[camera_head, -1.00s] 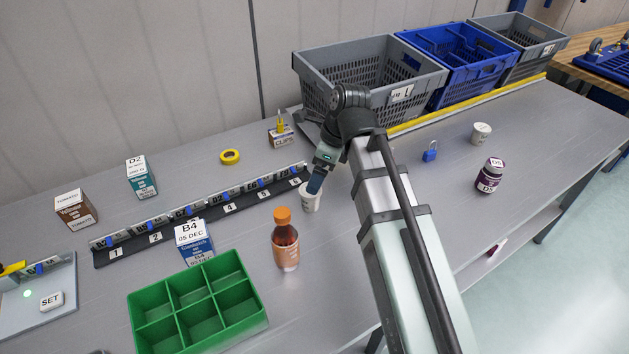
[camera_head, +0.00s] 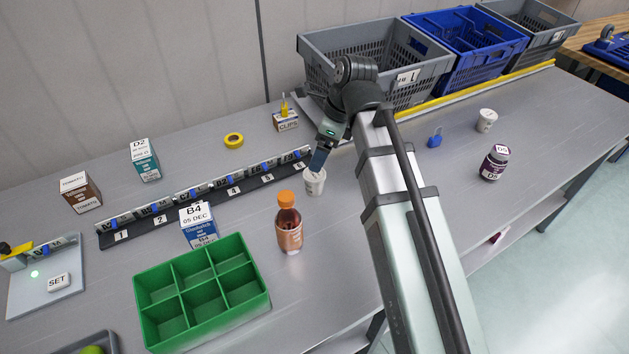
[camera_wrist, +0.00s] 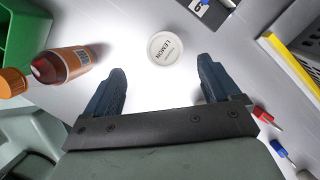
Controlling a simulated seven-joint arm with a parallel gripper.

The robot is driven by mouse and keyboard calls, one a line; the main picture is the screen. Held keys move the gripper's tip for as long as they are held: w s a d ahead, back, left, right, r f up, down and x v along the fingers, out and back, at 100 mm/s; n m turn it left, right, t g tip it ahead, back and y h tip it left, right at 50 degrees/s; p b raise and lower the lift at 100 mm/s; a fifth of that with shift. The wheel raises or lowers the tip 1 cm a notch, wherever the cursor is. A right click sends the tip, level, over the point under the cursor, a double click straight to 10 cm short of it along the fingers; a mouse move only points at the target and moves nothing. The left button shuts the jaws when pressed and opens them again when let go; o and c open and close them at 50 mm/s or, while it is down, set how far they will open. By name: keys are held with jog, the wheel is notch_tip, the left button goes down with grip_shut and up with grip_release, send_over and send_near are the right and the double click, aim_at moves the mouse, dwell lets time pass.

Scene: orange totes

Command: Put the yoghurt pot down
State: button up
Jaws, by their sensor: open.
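A white yoghurt pot (camera_head: 314,183) stands upright on the grey table, right of the orange-capped bottle. The wrist view shows its round lid, marked LEMON (camera_wrist: 166,48), just ahead of my fingertips and between their lines. My gripper (camera_wrist: 163,82) is open, with clear space between its two dark blue fingers. In the head view my gripper (camera_head: 318,160) is just above and beside the pot, and its fingers partly overlap the pot's rim there. A second white pot (camera_head: 486,120) stands far right on the table.
The bottle (camera_head: 289,226) stands close left of the pot. A numbered black rail (camera_head: 205,200) runs behind it. A green divided tray (camera_head: 200,290) is at front left. Grey and blue crates (camera_head: 464,45) line the back.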

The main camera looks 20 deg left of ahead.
aim_at(315, 174)
jog(key=s+a+r+n, duration=0.1)
jog(key=s+a+r, duration=0.1)
jog(key=a, duration=0.3)
jog(key=f+n+h, duration=0.1)
jog(key=f+n, duration=0.1)
jog(key=n, duration=0.6)
jog(key=w+d+f+n, duration=0.1)
jog(key=f+n, duration=0.2)
jog(key=n, duration=0.4)
jog(key=w+d+f+n+t+h, duration=0.1)
jog(key=f+n, duration=0.2)
jog(key=n, duration=0.5)
jog(key=shift+d+f+n+h, duration=0.1)
jog(key=shift+d+n+h, duration=0.1)
jog(key=shift+n+h, duration=0.1)
jog(key=shift+w+d+f, duration=0.15)
jog(key=shift+f, duration=0.85)
jog(key=shift+w+d+f, duration=0.15)
jog(key=shift+f, duration=0.85)
jog(key=shift+w+a+f, duration=0.1)
jog(key=shift+f, duration=0.55)
